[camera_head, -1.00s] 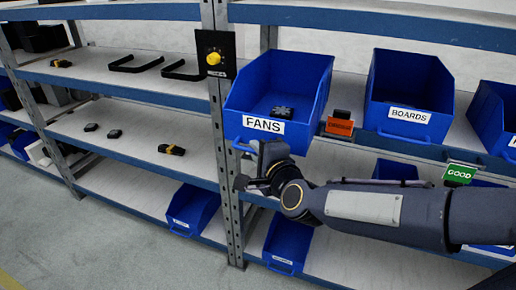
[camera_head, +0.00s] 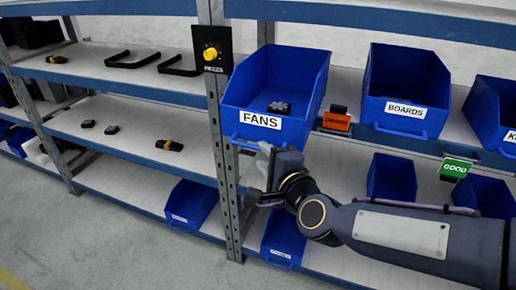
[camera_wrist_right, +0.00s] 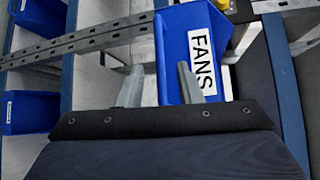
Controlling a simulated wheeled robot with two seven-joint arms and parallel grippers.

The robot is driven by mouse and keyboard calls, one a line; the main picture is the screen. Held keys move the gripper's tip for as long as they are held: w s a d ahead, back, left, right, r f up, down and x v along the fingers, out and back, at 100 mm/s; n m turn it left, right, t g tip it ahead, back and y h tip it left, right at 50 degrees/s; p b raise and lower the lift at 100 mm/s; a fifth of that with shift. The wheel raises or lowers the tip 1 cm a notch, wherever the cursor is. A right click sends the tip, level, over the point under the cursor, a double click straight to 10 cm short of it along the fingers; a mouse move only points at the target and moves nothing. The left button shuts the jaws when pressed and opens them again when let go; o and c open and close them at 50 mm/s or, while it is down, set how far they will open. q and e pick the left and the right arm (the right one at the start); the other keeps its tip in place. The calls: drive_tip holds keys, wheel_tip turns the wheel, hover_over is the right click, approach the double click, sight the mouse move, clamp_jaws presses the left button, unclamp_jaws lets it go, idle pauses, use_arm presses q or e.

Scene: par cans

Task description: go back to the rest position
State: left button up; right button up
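My right gripper (camera_head: 258,178) shows below the front of the blue FANS bin (camera_head: 233,122) in the head view, in front of the shelf post. In the right wrist view, its two grey fingers (camera_wrist_right: 160,84) stand apart with nothing held between them. The FANS bin (camera_wrist_right: 172,60) shows beyond the fingers there, its label turned sideways. A dark part (camera_head: 279,107) lies inside the FANS bin. My right arm reaches in from the lower right. My left gripper is not in view.
A BOARDS bin (camera_head: 405,125) stands right of the FANS bin, with an orange sign (camera_head: 336,121) between them. A green GOOD sign (camera_head: 455,168) and more blue bins are near my right arm. A metal post (camera_head: 222,150) rises beside the gripper. The floor at lower left is clear.

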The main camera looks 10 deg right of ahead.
drive_tip(key=shift+v, duration=0.95)
drive_tip(key=s+d+f+n+g+p, duration=0.1)
drive_tip(key=s+d+n+g+p, duration=0.2)
drive_tip(key=s+n, duration=0.5)
drive_tip(key=s+d+f+n+g+p, duration=0.2)
drive_tip(key=s+d+n+g+p, duration=0.2)
drive_tip(key=s, duration=0.8)
drive_tip(key=n+g+p, duration=0.2)
drive_tip(key=n+g, duration=0.1)
drive_tip(key=shift+s+f+n, duration=0.3)
drive_tip(key=shift+s+n, duration=0.05)
drive_tip(key=shift+n, duration=0.05)
